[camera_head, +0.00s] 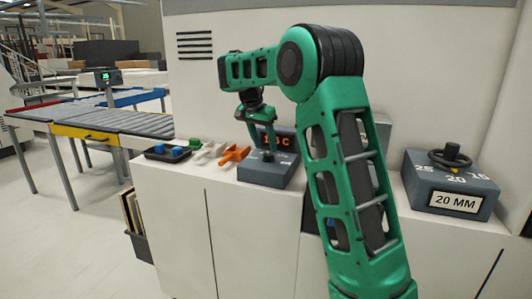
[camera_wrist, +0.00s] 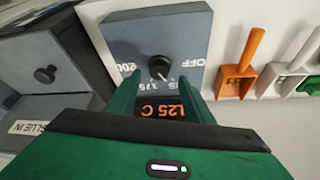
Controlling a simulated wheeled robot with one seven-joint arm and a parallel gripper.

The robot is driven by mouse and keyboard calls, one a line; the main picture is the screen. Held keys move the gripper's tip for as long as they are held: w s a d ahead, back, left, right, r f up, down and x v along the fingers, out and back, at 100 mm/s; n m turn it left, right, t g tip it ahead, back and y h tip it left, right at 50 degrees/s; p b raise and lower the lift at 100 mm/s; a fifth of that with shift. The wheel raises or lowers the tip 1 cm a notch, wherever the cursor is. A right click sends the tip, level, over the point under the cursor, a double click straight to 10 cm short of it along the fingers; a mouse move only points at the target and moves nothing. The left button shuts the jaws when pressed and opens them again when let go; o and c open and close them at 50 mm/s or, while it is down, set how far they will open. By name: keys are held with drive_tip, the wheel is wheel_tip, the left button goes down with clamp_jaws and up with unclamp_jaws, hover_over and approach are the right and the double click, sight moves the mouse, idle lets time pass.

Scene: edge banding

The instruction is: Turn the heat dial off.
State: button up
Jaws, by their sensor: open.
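The heat dial is a small black knob (camera_wrist: 158,66) with a light pointer mark, on a grey box (camera_wrist: 186,22). The word OFF is printed near the box's edge, along with other markings around the knob. An orange display on the box reads "125 C", partly hidden by my gripper in the wrist view. In the head view the grey box (camera_head: 283,174) stands on the white cabinet. My gripper (camera_wrist: 160,84) is open, its green fingers to either side of the knob. Whether they touch it cannot be told.
Orange (camera_wrist: 238,76), white (camera_wrist: 285,72) and green scoops lie beside the box. Another grey box (camera_wrist: 50,112) with a black knob is on its other side. A "20 MM" dial box (camera_head: 449,184) stands at the right. A roller table (camera_head: 130,121) is at the left.

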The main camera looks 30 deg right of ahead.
sight(268, 154)
drive_tip(key=shift+x, duration=1.9)
drive_tip(key=shift+c, duration=0.3)
